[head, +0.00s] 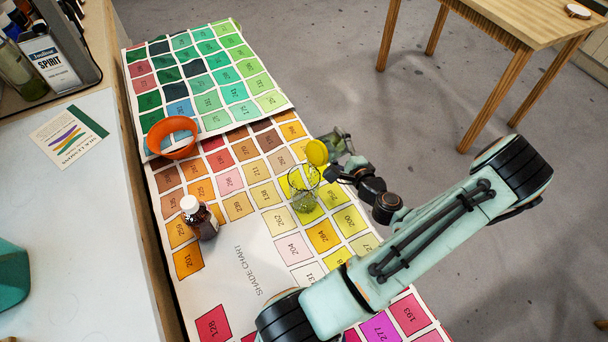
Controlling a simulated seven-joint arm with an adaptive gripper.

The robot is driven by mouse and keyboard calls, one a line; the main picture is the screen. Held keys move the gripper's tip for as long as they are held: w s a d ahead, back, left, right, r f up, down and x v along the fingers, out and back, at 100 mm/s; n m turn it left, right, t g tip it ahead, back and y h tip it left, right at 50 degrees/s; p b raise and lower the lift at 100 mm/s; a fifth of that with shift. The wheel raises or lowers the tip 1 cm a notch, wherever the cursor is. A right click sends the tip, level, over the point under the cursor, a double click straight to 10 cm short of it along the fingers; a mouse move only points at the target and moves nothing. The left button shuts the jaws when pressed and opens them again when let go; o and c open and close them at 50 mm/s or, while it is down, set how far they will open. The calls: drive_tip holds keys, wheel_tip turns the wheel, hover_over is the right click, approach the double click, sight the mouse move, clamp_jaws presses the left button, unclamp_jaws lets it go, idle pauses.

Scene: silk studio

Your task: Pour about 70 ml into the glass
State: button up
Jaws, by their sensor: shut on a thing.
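The glass (304,190) is a clear, upright vessel on the shade chart, just left of my gripper. I cannot make out any liquid level in it. My gripper (346,168) is shut on a small clear container (339,143), which looks tilted beside and above the glass. A round yellow face (317,152) shows at the container's left end, close to the glass rim; I cannot tell whether it is a lid or liquid. No stream shows. The fingertips are partly hidden by the gripper's own body.
An orange bowl (174,152) and a brown bottle with a white cap (199,218) stand on the chart (245,270) left of the glass. A spirit tin (49,62) is at the upper left. A wooden table (530,22) stands apart at the upper right.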

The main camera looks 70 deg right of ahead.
drive_tip(key=shift+r+n, duration=0.25)
drive_tip(key=shift+n, duration=0.05)
idle(0.4)
drive_tip(key=shift+w+a+r+n+h, duration=0.15)
drive_tip(key=shift+a+r+n+h, duration=0.15)
drive_tip(key=shift+r+n+h, duration=0.1)
idle(0.5)
drive_tip(key=shift+r+n, duration=0.25)
drive_tip(key=shift+n, duration=0.15)
drive_tip(key=shift+d+f+m, duration=0.2)
drive_tip(key=shift+d+m, duration=0.05)
drive_tip(key=shift+m, duration=0.05)
drive_tip(key=shift+s+d+f+m+y, duration=0.2)
drive_tip(key=shift+f+m+y, duration=0.1)
drive_tip(key=shift+f+m, duration=0.25)
drive_tip(key=shift+s+d+f+m+y, duration=0.15)
drive_tip(key=shift+f+m+y, duration=0.2)
drive_tip(key=shift+m, duration=0.2)
drive_tip(key=shift+w+a+r+m+y, duration=0.15)
drive_tip(key=shift+m+y, duration=0.3)
drive_tip(key=shift+m, duration=0.25)
drive_tip(key=shift+w+a+f+m+y, duration=0.1)
drive_tip(key=shift+a+f+m+y, duration=0.1)
drive_tip(key=shift+f+m, duration=0.3)
drive_tip(key=shift+a+f+m+y, duration=0.1)
drive_tip(key=shift+f+m+y, duration=0.1)
drive_tip(key=shift+f+m, duration=0.25)
drive_tip(key=shift+d+r, duration=0.1)
